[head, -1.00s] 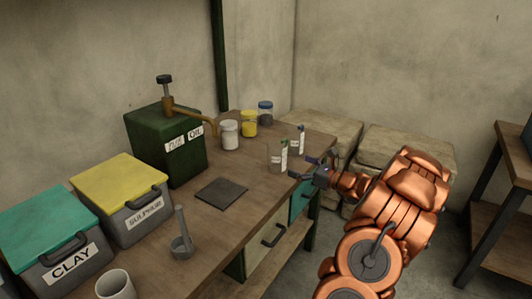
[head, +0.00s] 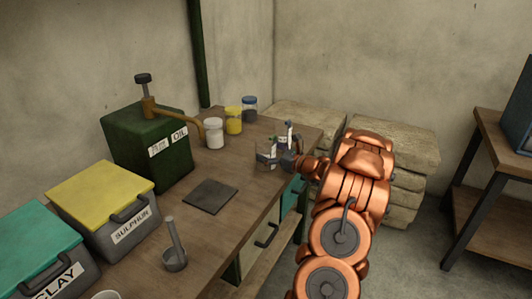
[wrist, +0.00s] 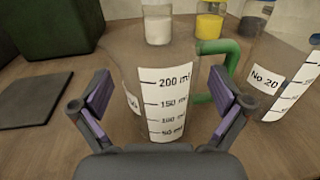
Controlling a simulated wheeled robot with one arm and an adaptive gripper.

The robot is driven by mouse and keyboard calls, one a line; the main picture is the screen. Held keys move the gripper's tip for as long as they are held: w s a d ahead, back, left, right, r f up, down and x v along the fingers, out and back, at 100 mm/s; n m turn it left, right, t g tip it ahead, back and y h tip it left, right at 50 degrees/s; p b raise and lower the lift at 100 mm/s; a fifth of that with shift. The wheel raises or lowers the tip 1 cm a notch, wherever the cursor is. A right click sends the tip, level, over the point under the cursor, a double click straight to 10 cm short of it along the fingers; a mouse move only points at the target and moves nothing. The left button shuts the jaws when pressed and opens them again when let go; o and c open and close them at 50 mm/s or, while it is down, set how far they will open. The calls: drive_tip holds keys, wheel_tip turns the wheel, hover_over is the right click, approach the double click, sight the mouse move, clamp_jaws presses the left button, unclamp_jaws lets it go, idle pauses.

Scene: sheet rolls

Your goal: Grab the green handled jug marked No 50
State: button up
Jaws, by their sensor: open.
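A clear jug with a white measuring scale and a green handle (wrist: 229,62) stands upright on the workbench, in the middle of the wrist view. Its handle is on the right; a label at its left edge is turned too far to read. In the head view this jug (head: 266,157) is partly covered by my gripper (head: 287,157). A second clear jug, labelled No 20 (wrist: 265,79), stands to its right in the wrist view. My gripper (wrist: 160,85) is open and empty, its fingers appearing on either side of the near jug. I see no grip on it.
Jars with white (head: 213,134), yellow (head: 233,121) and blue-lidded grey (head: 250,108) looks stand behind the jugs. A green oil can (head: 148,150), a dark flat plate (head: 210,196), a ladle-like tool (head: 174,258) and the sulphur box (head: 102,205) occupy the bench's left part.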

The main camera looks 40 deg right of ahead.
drive_tip(key=shift+w+a, duration=0.1)
drive_tip(key=shift+w, duration=0.65)
drive_tip(key=c, duration=1.2)
